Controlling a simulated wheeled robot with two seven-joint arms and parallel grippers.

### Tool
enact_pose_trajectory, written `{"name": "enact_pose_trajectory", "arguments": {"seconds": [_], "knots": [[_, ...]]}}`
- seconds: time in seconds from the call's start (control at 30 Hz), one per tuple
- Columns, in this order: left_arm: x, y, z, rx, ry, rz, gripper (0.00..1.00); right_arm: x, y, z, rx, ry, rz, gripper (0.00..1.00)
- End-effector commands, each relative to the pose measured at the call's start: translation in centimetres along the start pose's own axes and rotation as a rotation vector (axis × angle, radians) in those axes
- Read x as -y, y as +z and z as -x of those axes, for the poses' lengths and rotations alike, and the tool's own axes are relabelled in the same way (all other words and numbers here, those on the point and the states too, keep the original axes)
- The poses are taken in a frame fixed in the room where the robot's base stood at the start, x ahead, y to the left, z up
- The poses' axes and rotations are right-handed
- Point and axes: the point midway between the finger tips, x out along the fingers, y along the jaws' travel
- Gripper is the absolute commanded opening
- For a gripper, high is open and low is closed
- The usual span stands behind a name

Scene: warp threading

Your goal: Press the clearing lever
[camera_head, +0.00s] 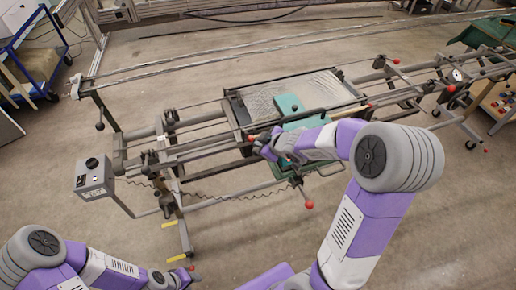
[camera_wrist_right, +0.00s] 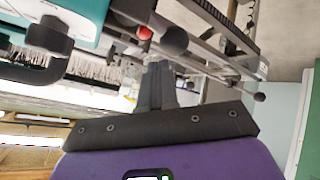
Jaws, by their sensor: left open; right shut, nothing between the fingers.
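The weaving machine (camera_head: 196,152) carries several levers with red knobs. One red knob (camera_head: 308,204) hangs at the front, below the teal part. I cannot tell which is the clearing lever. My right gripper (camera_head: 260,143) is over the machine's front rails, left of the teal block (camera_head: 290,108), with a small red tip (camera_head: 250,137) beside it. In the right wrist view, the fingers (camera_wrist_right: 160,78) are shut and empty, near a red knob (camera_wrist_right: 145,32) and a black knob (camera_wrist_right: 174,40); contact cannot be told. My left gripper (camera_head: 188,275) is open, low at the left, away from the machine.
A grey control box (camera_head: 94,177) stands at the machine's left front. More red-knobbed levers (camera_head: 451,88) stand at the right. A blue cart (camera_head: 35,60) is at the far left. The floor (camera_head: 240,225) in front is mostly clear.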

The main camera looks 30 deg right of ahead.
Motion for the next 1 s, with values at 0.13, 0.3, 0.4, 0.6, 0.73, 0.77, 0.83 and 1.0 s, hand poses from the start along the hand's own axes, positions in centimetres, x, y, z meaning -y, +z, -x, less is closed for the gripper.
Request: {"name": "enact_pose_trajectory", "arguments": {"seconds": [0.13, 0.3, 0.4, 0.6, 0.73, 0.77, 0.83, 1.0], "knots": [[0.1, 0.0, -0.2, 0.000, 0.000, 0.000, 0.43, 0.1, 0.1, -0.1, 0.000, 0.000, 0.000, 0.00], [0.1, 0.0, -0.4, 0.000, 0.000, 0.000, 0.43, 0.2, 0.2, -0.2, 0.000, 0.000, 0.000, 0.00], [0.2, 0.0, -0.5, 0.000, 0.000, 0.000, 0.43, 0.2, 0.2, -0.3, -0.001, 0.000, 0.000, 0.00], [0.3, 0.0, -0.7, 0.000, 0.000, 0.000, 0.43, 0.3, 0.3, -0.5, 0.000, 0.000, 0.000, 0.00], [0.3, 0.0, -0.9, 0.000, 0.000, 0.000, 0.43, 0.4, 0.4, -0.6, 0.000, 0.000, 0.000, 0.00], [0.3, 0.0, -0.9, 0.000, 0.000, 0.000, 0.43, 0.4, 0.5, -0.6, 0.000, 0.000, 0.000, 0.00], [0.4, 0.0, -1.0, 0.000, 0.000, 0.000, 0.43, 0.5, 0.5, -0.7, 0.001, 0.000, -0.001, 0.00], [0.4, -0.1, -1.2, 0.000, 0.000, 0.000, 0.43, 0.6, 0.6, -0.8, 0.002, 0.000, -0.001, 0.00]]}}
